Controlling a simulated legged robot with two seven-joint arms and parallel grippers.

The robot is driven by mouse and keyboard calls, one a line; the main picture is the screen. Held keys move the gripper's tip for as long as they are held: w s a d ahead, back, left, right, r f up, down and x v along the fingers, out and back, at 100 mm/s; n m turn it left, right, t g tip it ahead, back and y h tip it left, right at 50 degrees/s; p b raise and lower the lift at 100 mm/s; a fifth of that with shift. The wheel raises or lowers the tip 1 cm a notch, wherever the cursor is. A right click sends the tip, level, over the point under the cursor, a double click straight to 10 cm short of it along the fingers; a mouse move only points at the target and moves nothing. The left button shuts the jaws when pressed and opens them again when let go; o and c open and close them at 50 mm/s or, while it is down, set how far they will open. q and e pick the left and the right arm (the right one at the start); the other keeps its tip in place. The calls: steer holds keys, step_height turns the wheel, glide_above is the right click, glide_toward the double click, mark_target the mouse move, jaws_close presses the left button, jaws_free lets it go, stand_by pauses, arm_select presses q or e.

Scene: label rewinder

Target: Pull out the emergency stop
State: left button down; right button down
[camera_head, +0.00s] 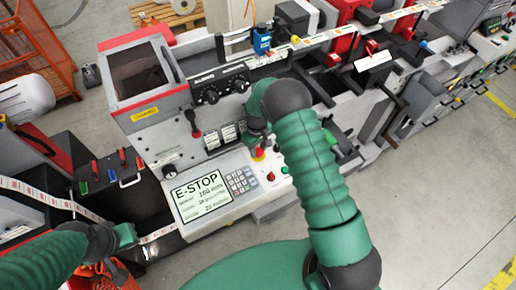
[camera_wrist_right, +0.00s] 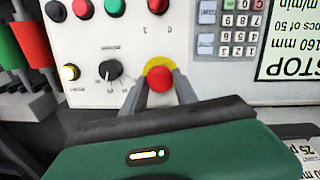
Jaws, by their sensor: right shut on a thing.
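The emergency stop is a red mushroom button on a yellow ring (camera_wrist_right: 159,78) on the control panel. In the head view it shows as a small patch of yellow and red (camera_head: 258,154) just below my right gripper (camera_head: 257,143). In the right wrist view, the two grey fingers of my right gripper (camera_wrist_right: 160,88) are on either side of the red button, shut on it. My left gripper (camera_head: 128,235) is at the lower left of the head view, away from the button. Its fingers are too small and unclear to read.
The panel screen (camera_head: 201,195) reads "E-STOP". A keypad (camera_head: 242,181) sits beside it. A black rotary knob (camera_wrist_right: 110,70) and several coloured buttons lie close to the emergency stop. A label strip (camera_head: 158,234) runs near my left gripper.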

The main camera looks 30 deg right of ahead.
mark_target(258, 151)
steer(key=shift+d+r, duration=0.1)
steer(key=shift+r, duration=0.55)
steer(key=c, duration=1.3)
jaws_free()
steer(key=shift+c, duration=0.2)
steer(key=o, duration=0.4)
steer(key=shift+s, duration=0.15)
steer(key=shift+r, duration=0.2)
step_height(258, 151, up, 12)
steer(key=b, duration=0.3)
steer(key=shift+a+f, duration=0.25)
